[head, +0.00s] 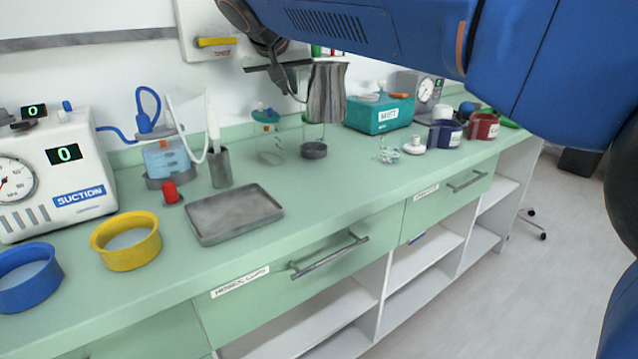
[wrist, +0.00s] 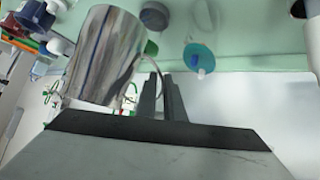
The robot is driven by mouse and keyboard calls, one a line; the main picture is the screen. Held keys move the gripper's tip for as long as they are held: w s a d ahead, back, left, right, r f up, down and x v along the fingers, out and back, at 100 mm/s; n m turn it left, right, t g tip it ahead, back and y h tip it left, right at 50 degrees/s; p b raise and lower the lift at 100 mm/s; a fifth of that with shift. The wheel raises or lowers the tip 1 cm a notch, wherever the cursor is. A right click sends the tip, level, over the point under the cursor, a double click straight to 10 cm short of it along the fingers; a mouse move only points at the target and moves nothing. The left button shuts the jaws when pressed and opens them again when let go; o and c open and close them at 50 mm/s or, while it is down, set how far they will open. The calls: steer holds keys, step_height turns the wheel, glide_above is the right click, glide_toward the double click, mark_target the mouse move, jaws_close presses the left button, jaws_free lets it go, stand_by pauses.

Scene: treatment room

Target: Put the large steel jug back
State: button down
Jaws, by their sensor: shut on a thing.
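The large steel jug (head: 327,92) is held up in the air above the back of the green counter (head: 330,195) in the head view. My gripper (head: 292,92) is at the jug's left side, and my blue arm reaches in from the top right. In the wrist view the jug (wrist: 104,55) fills the upper left. Its thin curved handle runs between the two dark fingers of my gripper (wrist: 163,92), which are shut on it. The jug's base is clear of the counter in the head view. The jug's inside is hidden.
A grey tray (head: 235,214) lies on the counter near the front. A suction unit (head: 55,170), a yellow bowl (head: 126,241) and a blue bowl (head: 28,278) stand left. A teal waste box (head: 379,114) and labelled pots (head: 446,134) stand right. Clear counter lies right of the tray.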

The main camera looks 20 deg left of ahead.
steer(key=s+d+f+n+y, duration=0.1)
steer(key=s+f+n+y, duration=0.2)
steer(key=s, duration=0.8)
steer(key=shift+s+f, duration=0.15)
steer(key=shift+f, duration=2.25)
steer(key=shift+s+f, duration=0.1)
steer(key=shift+f, duration=2.25)
steer(key=shift+f, duration=0.1)
steer(key=c, duration=2)
jaws_free()
steer(key=shift+o, duration=0.7)
